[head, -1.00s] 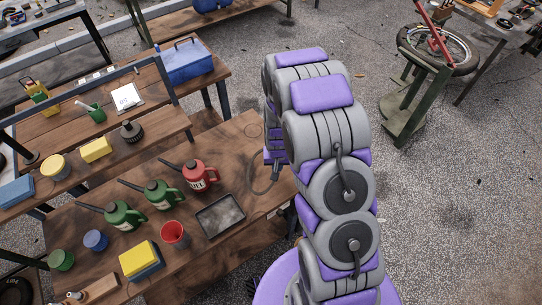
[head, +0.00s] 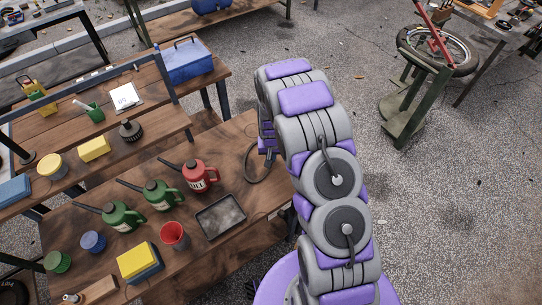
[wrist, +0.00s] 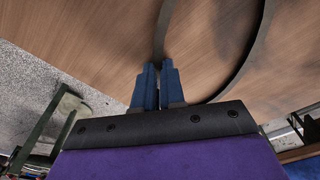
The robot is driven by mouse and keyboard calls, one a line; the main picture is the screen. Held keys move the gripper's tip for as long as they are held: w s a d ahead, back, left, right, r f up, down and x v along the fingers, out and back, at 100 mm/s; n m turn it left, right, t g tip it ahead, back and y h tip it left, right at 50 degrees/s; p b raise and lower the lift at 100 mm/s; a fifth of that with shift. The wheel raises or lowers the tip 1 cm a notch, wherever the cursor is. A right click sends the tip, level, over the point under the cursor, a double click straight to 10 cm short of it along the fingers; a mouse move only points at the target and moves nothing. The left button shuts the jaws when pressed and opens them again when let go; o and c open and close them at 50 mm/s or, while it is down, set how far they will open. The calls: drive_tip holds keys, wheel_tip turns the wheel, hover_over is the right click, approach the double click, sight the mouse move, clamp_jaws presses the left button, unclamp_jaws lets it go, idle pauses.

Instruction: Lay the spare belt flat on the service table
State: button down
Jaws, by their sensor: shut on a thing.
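The spare belt is a thin dark loop (head: 249,166) beside the end of my arm in the head view, over the right part of the wooden service table (head: 225,148). In the wrist view the belt (wrist: 256,55) curves from the fingertips across a wood background. My gripper (wrist: 158,68) is shut on the belt, its two blue fingers close together. In the head view my arm hides most of the gripper and part of the loop. I cannot tell whether the belt's lower side touches the tabletop.
A grey metal tray (head: 221,217), a red oil can (head: 199,176), green cans (head: 163,195) and a red cup (head: 174,236) stand left of the belt. A raised shelf (head: 115,150) runs along the table's far left. The wood around the loop looks bare.

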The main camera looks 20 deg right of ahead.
drive_tip(key=c, duration=1.2)
unclamp_jaws()
drive_tip(key=shift+d, duration=0.15)
wheel_tip(320, 180, up, 12)
drive_tip(key=s+r+p, duration=0.1)
drive_tip(key=s+p, duration=0.1)
drive_tip(key=s+a+r+n+g, duration=0.1)
drive_tip(key=s+a+r+g, duration=0.15)
drive_tip(key=s+r, duration=1.35)
drive_tip(key=shift+n+g, duration=0.35)
drive_tip(key=shift+n, duration=0.55)
drive_tip(key=s+r, duration=0.2)
drive_tip(key=s, duration=0.5)
drive_tip(key=s+r, duration=0.2)
drive_tip(key=s, duration=0.5)
drive_tip(key=s+a+r, duration=0.1)
drive_tip(key=s+r, duration=0.1)
drive_tip(key=s, duration=0.5)
drive_tip(key=shift+s+a+r, duration=0.1)
drive_tip(key=shift+r, duration=0.25)
drive_tip(key=shift+b, duration=0.3)
